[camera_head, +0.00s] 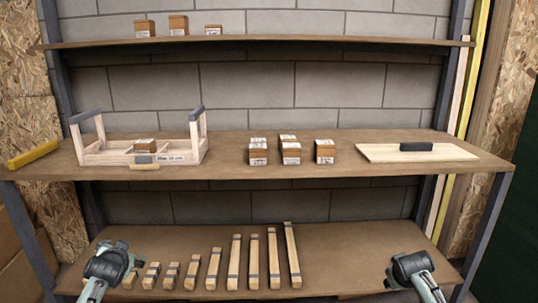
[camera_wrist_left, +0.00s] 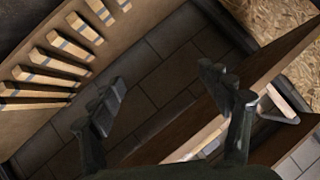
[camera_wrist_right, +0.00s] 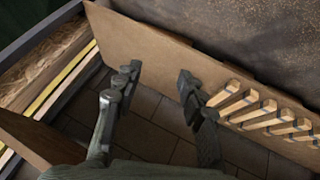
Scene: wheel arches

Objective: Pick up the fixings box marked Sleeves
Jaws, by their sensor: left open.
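Several small brown boxes with white labels stand on the middle shelf, among them a left box (camera_head: 258,154), a centre box (camera_head: 291,153) and a right box (camera_head: 325,152). Another box (camera_head: 145,146) sits in a wooden tote, and three boxes, one of them a middle box (camera_head: 178,26), stand on the top shelf. The labels are too small to read, so I cannot tell which is Sleeves. My left gripper (camera_head: 112,258) is low at the left, open and empty in its wrist view (camera_wrist_left: 163,82). My right gripper (camera_head: 411,265) is low at the right, open and empty in its wrist view (camera_wrist_right: 158,76).
The wooden tote (camera_head: 190,155) with grey-topped posts stands left on the middle shelf (camera_head: 230,170). A board with a dark handle (camera_head: 416,147) lies at the right. A yellow bar (camera_head: 33,155) lies at the left edge. Several wooden blocks (camera_head: 254,262) line the bottom shelf.

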